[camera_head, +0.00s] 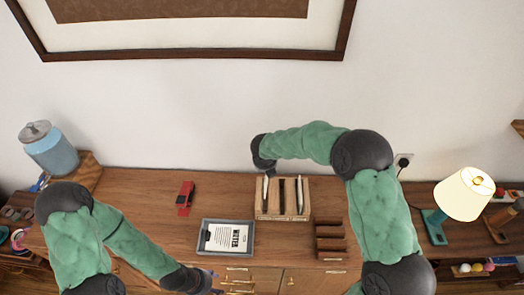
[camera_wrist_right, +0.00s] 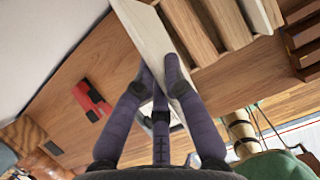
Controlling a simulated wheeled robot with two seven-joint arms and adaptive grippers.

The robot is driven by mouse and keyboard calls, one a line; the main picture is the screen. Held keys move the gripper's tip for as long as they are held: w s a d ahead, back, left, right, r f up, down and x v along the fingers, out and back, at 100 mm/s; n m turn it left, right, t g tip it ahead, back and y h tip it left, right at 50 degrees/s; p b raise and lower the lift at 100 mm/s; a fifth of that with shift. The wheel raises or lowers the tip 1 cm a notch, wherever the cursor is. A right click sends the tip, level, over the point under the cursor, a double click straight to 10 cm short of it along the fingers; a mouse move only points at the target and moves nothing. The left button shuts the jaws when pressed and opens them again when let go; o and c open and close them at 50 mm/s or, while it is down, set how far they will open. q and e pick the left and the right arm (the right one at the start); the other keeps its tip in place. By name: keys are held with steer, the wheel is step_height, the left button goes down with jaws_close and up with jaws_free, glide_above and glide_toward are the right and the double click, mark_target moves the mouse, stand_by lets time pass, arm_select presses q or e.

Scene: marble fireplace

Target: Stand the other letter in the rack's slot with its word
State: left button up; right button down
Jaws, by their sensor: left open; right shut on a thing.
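The wooden letter rack (camera_head: 285,216) stands near the middle of the table. A white letter (camera_head: 265,190) stands upright at its left side, and another pale letter (camera_head: 300,194) stands toward its right side. My right gripper (camera_head: 264,169) is at the rack's back left. In the right wrist view, my right gripper (camera_wrist_right: 161,80) is shut on the white letter (camera_wrist_right: 148,35), beside the rack's wooden slats (camera_wrist_right: 190,30). I cannot tell how deep the letter sits. My left gripper (camera_head: 216,285) is open and empty at the table's front edge. Slot words are not legible.
A grey tray (camera_head: 207,250) with a printed sheet (camera_head: 229,237) lies in front left of the rack. A red object (camera_head: 185,198) lies behind it. A brown stepped holder (camera_head: 331,242) stands right of the rack. A lamp (camera_head: 463,194) stands far right.

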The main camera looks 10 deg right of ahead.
arm_select(q)
step_height(320, 180, down, 8)
steer(key=b, duration=0.7)
steer(key=shift+w+r+b, duration=0.25)
steer(key=shift+w+b, duration=0.1)
steer(key=shift+b, duration=0.05)
arm_select(e)
step_height(320, 180, down, 8)
steer(key=w+n, duration=0.1)
steer(key=shift+a, duration=0.15)
arm_select(q)
steer(key=shift+r+p, duration=0.3)
arm_select(e)
steer(key=shift+r, duration=0.1)
arm_select(q)
steer(key=shift+f+b, duration=1.45)
arm_select(e)
steer(key=shift+f, duration=2.2)
arm_select(q)
steer(key=shift+f, duration=0.25)
arm_select(e)
steer(key=shift+f, duration=0.35)
arm_select(q)
steer(key=shift+f+b, duration=0.85)
steer(key=shift+b, duration=0.25)
arm_select(e)
steer(key=shift+f, duration=1.3)
steer(key=c, duration=1.2)
jaws_free()
steer(key=shift+c, duration=0.2)
